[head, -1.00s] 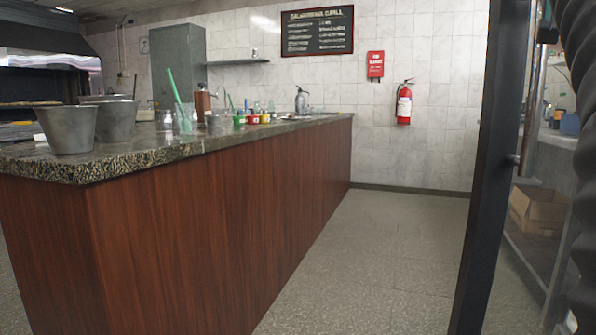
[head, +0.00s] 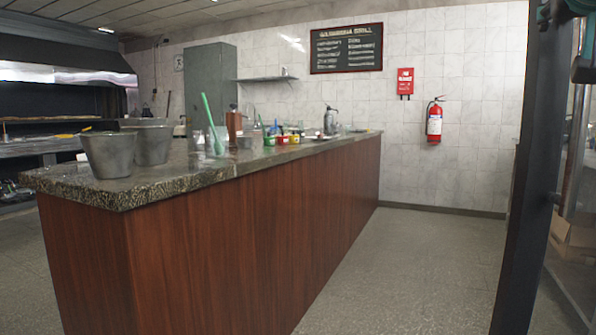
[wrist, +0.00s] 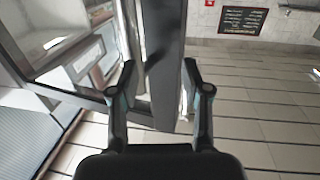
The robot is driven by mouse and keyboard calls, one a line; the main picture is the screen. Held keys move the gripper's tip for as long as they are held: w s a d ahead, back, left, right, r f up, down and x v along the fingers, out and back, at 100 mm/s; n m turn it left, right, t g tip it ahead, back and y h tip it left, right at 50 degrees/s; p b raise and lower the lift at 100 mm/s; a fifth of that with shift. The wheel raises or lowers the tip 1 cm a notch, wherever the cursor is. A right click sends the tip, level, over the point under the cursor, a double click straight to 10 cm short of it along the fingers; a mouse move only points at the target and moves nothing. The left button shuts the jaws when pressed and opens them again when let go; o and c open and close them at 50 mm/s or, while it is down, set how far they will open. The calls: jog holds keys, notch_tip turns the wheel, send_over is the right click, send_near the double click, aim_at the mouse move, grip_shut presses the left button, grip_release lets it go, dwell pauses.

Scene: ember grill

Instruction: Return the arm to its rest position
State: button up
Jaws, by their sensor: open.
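My gripper (wrist: 158,78) shows in the wrist view with its two fingers spread apart and nothing between them. Behind the fingers, a dark upright post (wrist: 170,60) and a glazed frame fill the middle and left of that view. I cannot tell how far the fingers are from the post. In the head view a small dark part of my arm may show at the upper right edge; the gripper cannot be made out there.
A wood-fronted counter (head: 230,255) with a stone top stands at left, bearing metal buckets (head: 108,155) and several bottles. A dark post (head: 545,180) stands at right. The floor (head: 410,255) between them is clear. A fire extinguisher (head: 434,122) hangs on the back wall.

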jog(key=w+a+f+n+g+y+p, duration=0.15)
jog(key=a+f+y, duration=0.4)
jog(key=f, duration=0.75)
jog(key=a+f+n+g+y+p, duration=0.25)
jog(key=a+f, duration=0.55)
jog(key=f, duration=0.6)
jog(key=s+a+f+n+g, duration=0.1)
jog(key=s+a+f, duration=0.2)
jog(key=f, duration=0.5)
jog(key=s+a+f+n+g+y+p, duration=0.1)
jog(key=s+a+f, duration=0.3)
jog(key=f, duration=0.5)
jog(key=s+a+f+n+g+y, duration=0.1)
jog(key=s+a+f+g, duration=0.1)
jog(key=s+f, duration=0.3)
notch_tip(320, 180, down, 3)
jog(key=shift+a+f+g, duration=0.2)
jog(key=shift+a+g, duration=0.2)
jog(key=shift+a, duration=0.3)
jog(key=shift+c, duration=0.5)
jog(key=shift+d, duration=0.1)
